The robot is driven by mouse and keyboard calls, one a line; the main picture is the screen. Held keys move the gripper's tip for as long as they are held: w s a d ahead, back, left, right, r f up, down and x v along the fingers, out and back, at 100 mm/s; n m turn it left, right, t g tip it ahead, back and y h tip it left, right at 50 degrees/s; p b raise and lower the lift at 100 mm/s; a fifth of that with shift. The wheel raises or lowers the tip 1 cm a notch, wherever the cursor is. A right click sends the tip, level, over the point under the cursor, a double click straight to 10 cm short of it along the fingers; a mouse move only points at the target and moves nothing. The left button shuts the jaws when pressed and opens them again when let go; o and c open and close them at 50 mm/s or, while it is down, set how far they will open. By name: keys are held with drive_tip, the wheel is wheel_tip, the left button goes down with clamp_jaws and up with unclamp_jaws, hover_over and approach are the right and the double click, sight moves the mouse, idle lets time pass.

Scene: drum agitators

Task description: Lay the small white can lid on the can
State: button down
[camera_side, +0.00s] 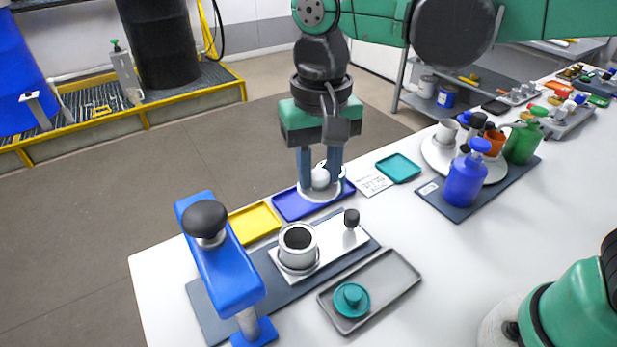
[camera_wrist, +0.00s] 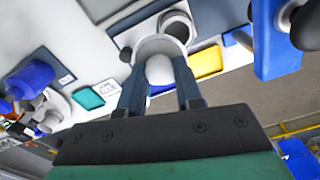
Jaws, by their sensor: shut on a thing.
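The small white can lid (camera_side: 318,196) is a pale disc with a round white knob, and my gripper (camera_side: 321,178) is shut on the knob. In the side view the lid hangs over the blue tray, behind and to the right of the can. The can (camera_side: 298,243) is a light grey open cylinder with a dark inside, upright on a white plate. In the wrist view the lid (camera_wrist: 162,47) sits between the fingertips (camera_wrist: 160,78) and covers part of the view toward the can (camera_wrist: 178,26). The lid and can look apart.
A blue press with a black knob (camera_side: 220,255) stands left of the can. A small black-topped post (camera_side: 351,222) stands right of it. A grey tray (camera_side: 392,294) holds a teal lid (camera_side: 351,299). Yellow (camera_side: 254,222), blue (camera_side: 290,207) and teal (camera_side: 398,167) trays lie along the back edge.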

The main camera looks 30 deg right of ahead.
drive_tip(key=shift+w+a+f, duration=0.65)
drive_tip(key=shift+a+f, duration=0.3)
drive_tip(key=shift+w+a+f, duration=0.1)
drive_tip(key=shift+f, duration=1.55)
drive_tip(key=shift+w+a+f, duration=0.1)
drive_tip(key=shift+f, duration=1.5)
drive_tip(key=shift+f, duration=0.25)
drive_tip(key=c, duration=0.5)
unclamp_jaws()
drive_tip(key=o, duration=0.3)
